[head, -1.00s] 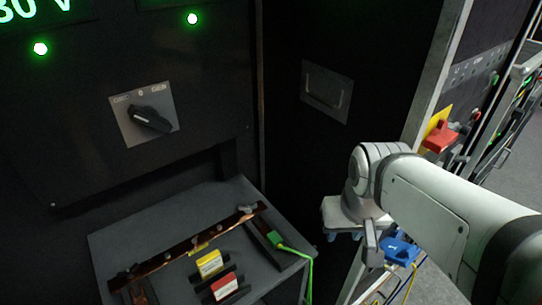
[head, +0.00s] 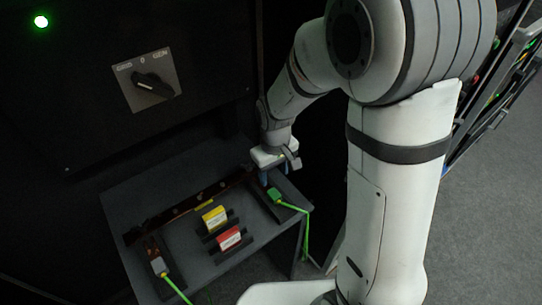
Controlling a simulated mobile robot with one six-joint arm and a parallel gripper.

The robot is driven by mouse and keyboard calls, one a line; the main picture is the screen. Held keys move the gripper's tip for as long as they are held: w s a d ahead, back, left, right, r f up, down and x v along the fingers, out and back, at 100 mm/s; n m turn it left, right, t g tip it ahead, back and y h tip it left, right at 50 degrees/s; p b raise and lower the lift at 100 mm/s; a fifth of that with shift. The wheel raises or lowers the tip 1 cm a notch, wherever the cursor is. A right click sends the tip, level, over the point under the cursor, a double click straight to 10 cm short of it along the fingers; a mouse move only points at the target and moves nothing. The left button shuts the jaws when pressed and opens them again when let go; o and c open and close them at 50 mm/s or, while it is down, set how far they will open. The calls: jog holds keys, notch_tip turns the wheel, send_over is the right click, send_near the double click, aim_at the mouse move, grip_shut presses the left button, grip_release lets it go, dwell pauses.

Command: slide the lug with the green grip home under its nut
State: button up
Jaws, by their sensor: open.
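The lug with the green grip (head: 275,194) lies at the right end of the grey shelf, with a green cable running off the shelf's front edge. The copper bar (head: 190,209) runs along the back of the shelf. My gripper (head: 264,178) is open, just behind and slightly left of the green grip, over the bar's right end. It hides that end of the bar and the nut there. I cannot tell whether the fingers touch anything.
A yellow block (head: 214,217) and a red block (head: 228,238) sit mid-shelf. A second lug with a pale grip (head: 158,266) and green cable lies at the left. The dark cabinet with a rotary switch (head: 153,86) rises behind the shelf (head: 205,268).

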aim_at(272, 192)
jog(key=shift+w+a+f, duration=0.1)
jog(key=shift+a+f, duration=0.2)
jog(key=shift+a, duration=0.05)
jog(key=shift+f+p, duration=0.3)
jog(key=shift+f, duration=3.6)
jog(key=shift+c, duration=0.4)
